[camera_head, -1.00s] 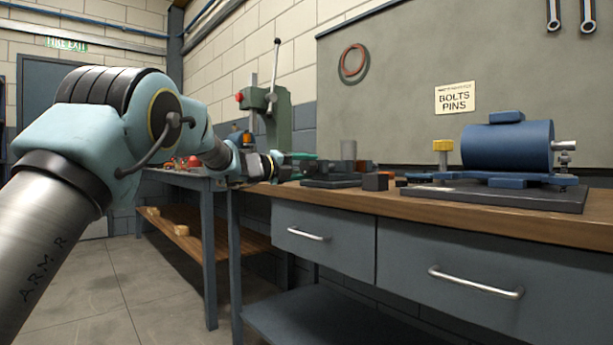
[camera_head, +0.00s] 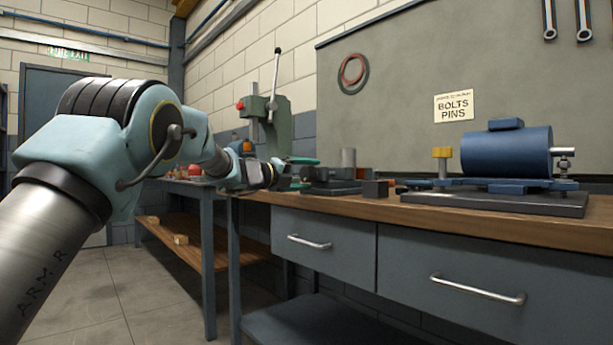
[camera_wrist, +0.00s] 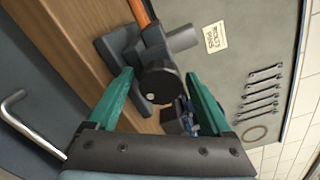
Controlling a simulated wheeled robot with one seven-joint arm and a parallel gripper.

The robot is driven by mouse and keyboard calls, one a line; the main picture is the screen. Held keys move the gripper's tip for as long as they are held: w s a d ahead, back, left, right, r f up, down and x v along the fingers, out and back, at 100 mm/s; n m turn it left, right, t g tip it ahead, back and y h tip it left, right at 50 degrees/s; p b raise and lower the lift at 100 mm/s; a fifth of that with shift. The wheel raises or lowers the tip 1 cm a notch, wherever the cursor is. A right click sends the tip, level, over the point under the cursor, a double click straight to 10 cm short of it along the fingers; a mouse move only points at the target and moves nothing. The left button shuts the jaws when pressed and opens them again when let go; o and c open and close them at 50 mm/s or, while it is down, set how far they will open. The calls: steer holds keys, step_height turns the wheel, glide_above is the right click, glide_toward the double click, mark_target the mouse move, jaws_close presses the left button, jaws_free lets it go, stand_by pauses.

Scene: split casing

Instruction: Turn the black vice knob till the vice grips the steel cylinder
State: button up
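The black vice knob (camera_wrist: 160,84) is round with a small light spot on its face. It lies between my gripper's two green fingers in the wrist view. My gripper (camera_wrist: 160,76) is open, with a finger on either side of the knob and a narrow gap showing on each side. The dark vice (camera_wrist: 120,44) is beyond the knob; in the head view the vice (camera_head: 330,187) is at the bench's left end. The grey steel cylinder (camera_wrist: 182,39) stands at the vice; it also shows in the head view (camera_head: 348,157). Jaw contact with it cannot be told.
A dark block (camera_head: 376,189) sits right of the vice on the wooden bench (camera_head: 400,208). A blue casing (camera_head: 506,152) on a dark plate stands further right. An orange bar (camera_wrist: 143,12) lies by the vice. A green press (camera_head: 280,128) stands behind my gripper.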

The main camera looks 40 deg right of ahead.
steer(key=a, duration=1)
steer(key=shift+w+a, duration=0.3)
steer(key=shift+a, duration=0.1)
stand_by(0.5)
